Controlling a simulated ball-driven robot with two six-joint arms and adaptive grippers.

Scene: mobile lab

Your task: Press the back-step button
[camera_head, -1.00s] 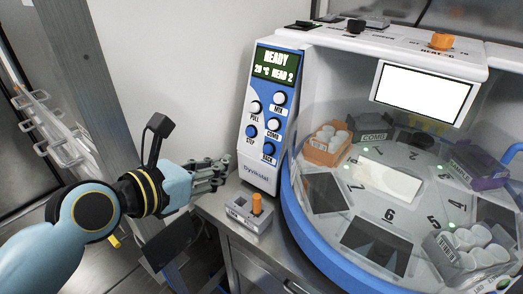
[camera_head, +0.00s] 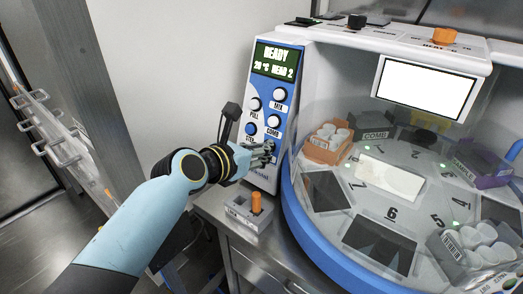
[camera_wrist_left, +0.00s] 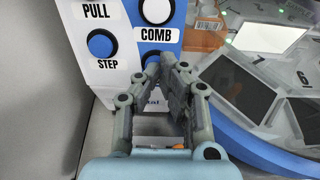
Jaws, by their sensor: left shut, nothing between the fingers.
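The control panel (camera_head: 264,110) of the white machine carries several round buttons in two columns. The blue STEP button (camera_head: 251,129) is at the lower left; it also shows in the left wrist view (camera_wrist_left: 101,44). The blue BACK button, at the lower right below the COMB button (camera_head: 273,121), is mostly hidden behind my left gripper. My left gripper (camera_head: 270,148) is shut and empty, its fingertips in front of the BACK button's place. In the left wrist view the fingertips (camera_wrist_left: 164,66) are just below the COMB label. I cannot tell whether they touch. My right gripper is out of view.
The panel's display (camera_head: 276,61) reads READY. A small grey box (camera_head: 247,212) with an orange peg stands on the bench below the panel. The round, clear-covered carousel (camera_head: 330,240) with its blue rim is just to the right. A plain wall is behind my left arm.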

